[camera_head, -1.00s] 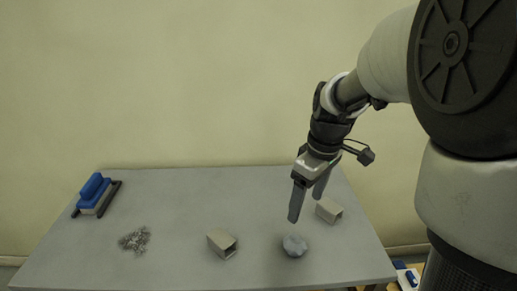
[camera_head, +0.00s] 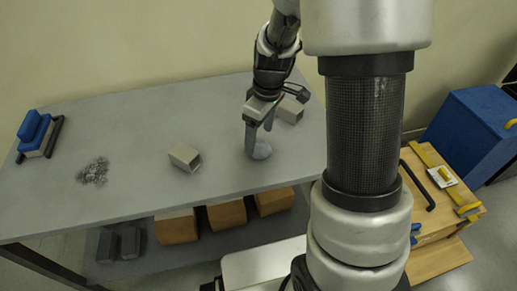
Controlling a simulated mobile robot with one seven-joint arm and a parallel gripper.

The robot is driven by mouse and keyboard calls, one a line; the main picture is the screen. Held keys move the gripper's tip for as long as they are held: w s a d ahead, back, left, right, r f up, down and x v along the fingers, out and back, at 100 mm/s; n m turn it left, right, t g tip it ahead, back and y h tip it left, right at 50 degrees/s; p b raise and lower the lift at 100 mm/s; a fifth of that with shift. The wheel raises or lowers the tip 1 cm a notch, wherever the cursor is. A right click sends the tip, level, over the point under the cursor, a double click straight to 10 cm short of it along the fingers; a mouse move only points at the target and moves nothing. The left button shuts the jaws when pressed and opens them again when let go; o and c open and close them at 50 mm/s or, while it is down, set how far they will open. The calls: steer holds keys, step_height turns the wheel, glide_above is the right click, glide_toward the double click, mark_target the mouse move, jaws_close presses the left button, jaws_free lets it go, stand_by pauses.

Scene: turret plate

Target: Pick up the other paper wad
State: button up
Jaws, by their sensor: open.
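One paper wad (camera_head: 262,151), bluish grey and crumpled, lies on the grey table near its front edge. My gripper (camera_head: 257,145) points down at the wad, its jaws open. The near finger hides part of the wad's left side. I cannot tell whether the fingers touch it or stand around it. No second wad shows.
A small open beige box (camera_head: 185,157) lies left of the wad, and another box (camera_head: 290,110) is close behind my gripper. A pile of grey scraps (camera_head: 94,171) and a blue-topped tool (camera_head: 36,132) are farther left. A wooden cart (camera_head: 436,188) and a blue cabinet (camera_head: 478,132) stand right.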

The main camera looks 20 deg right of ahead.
mark_target(258, 142)
steer(key=f, duration=0.3)
steer(key=shift+a+f, duration=0.2)
steer(key=shift+f, duration=0.1)
steer(key=c, duration=1.1)
steer(key=shift+r, duration=0.1)
